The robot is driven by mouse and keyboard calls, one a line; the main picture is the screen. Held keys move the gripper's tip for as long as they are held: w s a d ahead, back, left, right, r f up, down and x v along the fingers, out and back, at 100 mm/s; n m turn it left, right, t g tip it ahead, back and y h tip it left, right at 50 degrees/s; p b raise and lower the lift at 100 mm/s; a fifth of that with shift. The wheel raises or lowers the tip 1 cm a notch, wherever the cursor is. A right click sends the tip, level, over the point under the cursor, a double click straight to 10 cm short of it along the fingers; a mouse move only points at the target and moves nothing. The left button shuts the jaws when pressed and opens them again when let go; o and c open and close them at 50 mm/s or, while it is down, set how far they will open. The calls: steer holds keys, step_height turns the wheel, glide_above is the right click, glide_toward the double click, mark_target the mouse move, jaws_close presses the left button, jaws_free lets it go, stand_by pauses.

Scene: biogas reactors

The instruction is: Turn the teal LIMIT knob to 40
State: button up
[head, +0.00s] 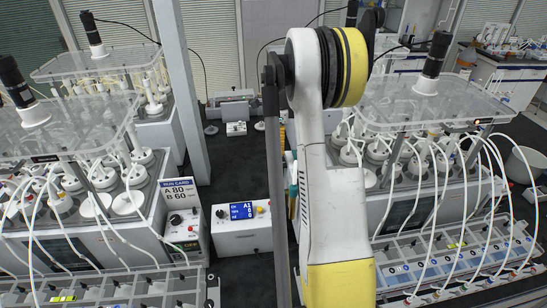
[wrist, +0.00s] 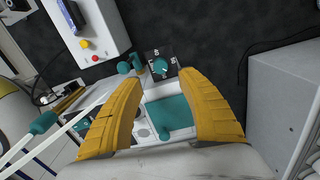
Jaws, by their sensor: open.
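In the wrist view, a small teal knob (wrist: 160,67) sits on a dark plate with white marks, just beyond my fingertips. The marks are too small to read, so I cannot tell its setting or whether it is the LIMIT knob. My gripper (wrist: 159,78) is open, its two yellow fingers spread apart with nothing held between them. Another teal part (wrist: 125,67) is left of the knob. A flat teal panel (wrist: 170,113) shows between the fingers, nearer the wrist. In the head view, my arm hides the gripper and the knob.
A white box with a blue display (head: 241,211) stands left of my arm; it also shows in the wrist view (wrist: 88,35). A grey cabinet (wrist: 282,100) is close on the right. A run card (head: 180,193) reads A 80, B 60. Reactor racks stand on both sides.

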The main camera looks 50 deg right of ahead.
mark_target(277, 159)
steer(key=f, duration=0.6)
steer(key=shift+w+f, duration=0.25)
jaws_close()
